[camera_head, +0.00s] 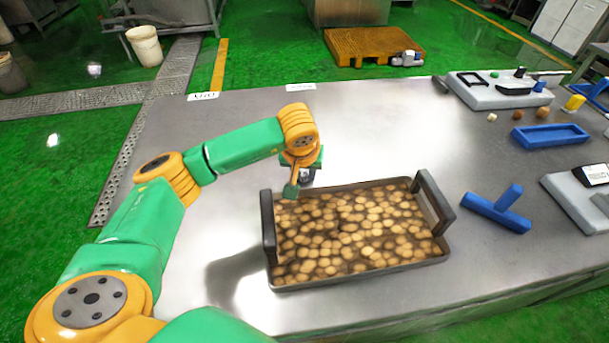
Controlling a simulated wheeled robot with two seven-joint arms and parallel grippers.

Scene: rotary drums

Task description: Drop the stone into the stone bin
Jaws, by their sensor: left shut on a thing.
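My left gripper (291,190) points down at the back left corner of a dark metal tray (360,277), close to the tray's left handle. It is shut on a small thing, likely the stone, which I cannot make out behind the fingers. The tray is full of round, tan, potato-like lumps. No container in view is clearly marked as the stone bin. A shallow blue tray (551,136) lies on the table at right. My right gripper is not in view.
The tray's handles stand up at both ends. A blue T-shaped piece (498,210) lies right of it. Small lumps (518,115) and grey devices (497,92) are further right. The steel table (390,120) is clear behind the tray. White buckets (145,46) stand on the floor.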

